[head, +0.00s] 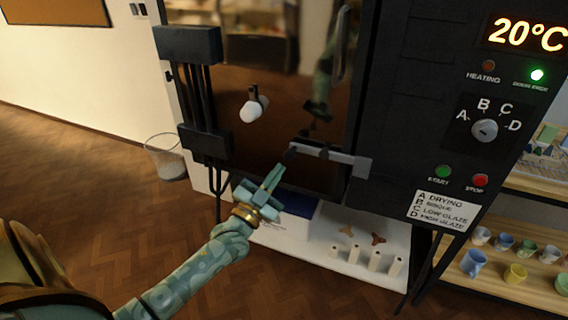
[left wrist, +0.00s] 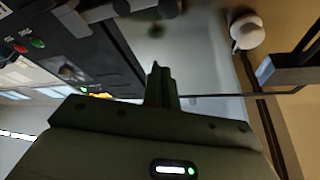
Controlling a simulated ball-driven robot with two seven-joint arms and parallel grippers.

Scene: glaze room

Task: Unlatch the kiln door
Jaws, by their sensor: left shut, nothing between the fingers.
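The kiln door (head: 285,125) is a dark, glossy panel and looks closed in the head view. A grey latch bar (head: 335,157) lies almost level across the door's lower right edge, reaching onto the kiln's front frame. It also shows at the top left of the left wrist view (left wrist: 110,10). A white plug (head: 252,110) hangs on the door and shows in the left wrist view too (left wrist: 247,32). My left gripper (head: 276,173) is shut and empty, below and left of the latch bar, apart from it. Its fingers also show in the left wrist view (left wrist: 157,80).
The kiln's control panel (head: 465,165) reads 20°C, with a green lamp lit. Dark hinge bars (head: 200,90) stand at the door's left. Below is a white shelf (head: 345,245) with small posts. Cups stand on a wooden rack (head: 535,275) at right. A bin (head: 166,160) is at left.

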